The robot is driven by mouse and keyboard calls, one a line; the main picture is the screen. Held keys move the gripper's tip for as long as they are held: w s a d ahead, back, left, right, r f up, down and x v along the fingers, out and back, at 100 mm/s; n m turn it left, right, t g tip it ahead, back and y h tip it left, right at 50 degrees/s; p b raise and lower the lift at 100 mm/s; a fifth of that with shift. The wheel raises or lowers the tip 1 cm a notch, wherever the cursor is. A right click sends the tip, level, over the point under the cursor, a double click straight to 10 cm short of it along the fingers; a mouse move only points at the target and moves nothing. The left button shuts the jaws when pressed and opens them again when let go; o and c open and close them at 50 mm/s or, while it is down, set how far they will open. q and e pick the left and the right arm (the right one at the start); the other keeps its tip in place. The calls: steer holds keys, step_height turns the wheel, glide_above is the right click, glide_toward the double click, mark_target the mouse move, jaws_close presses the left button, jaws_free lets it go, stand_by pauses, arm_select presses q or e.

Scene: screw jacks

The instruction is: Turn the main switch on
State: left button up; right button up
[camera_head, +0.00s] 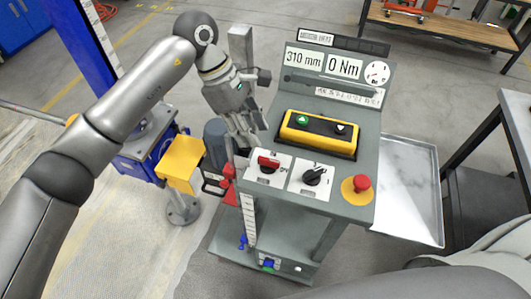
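The control console (275,130) stands in the middle of the view. On its left front is a red rotary switch (268,163) on a white plate, with partly readable lettering beside it. A black rotary switch (314,177) sits on a second white plate to its right. My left gripper (247,140) hangs just above and to the left of the red switch, pointing down, and appears apart from it. Its fingers overlap in this view, so how far they are open is unclear. My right gripper is out of view; part of my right arm shows at the bottom right.
A yellow box (320,133) with green and white buttons sits behind the switches. A red emergency stop (362,183) is at the right. Readouts show 310 mm (303,60) and 0 Nm (344,66). A metal tray (408,190) adjoins the console's right side.

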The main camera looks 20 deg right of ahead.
mark_target(268, 160)
arm_select(q)
steer(key=p+x, duration=0.3)
steer(key=x, duration=0.5)
steer(key=shift+s+d+f, duration=0.2)
steer(key=shift+d+f, duration=0.1)
steer(key=shift+f, duration=0.4)
steer(key=shift+s, duration=0.1)
steer(key=c, duration=0.7)
jaws_close()
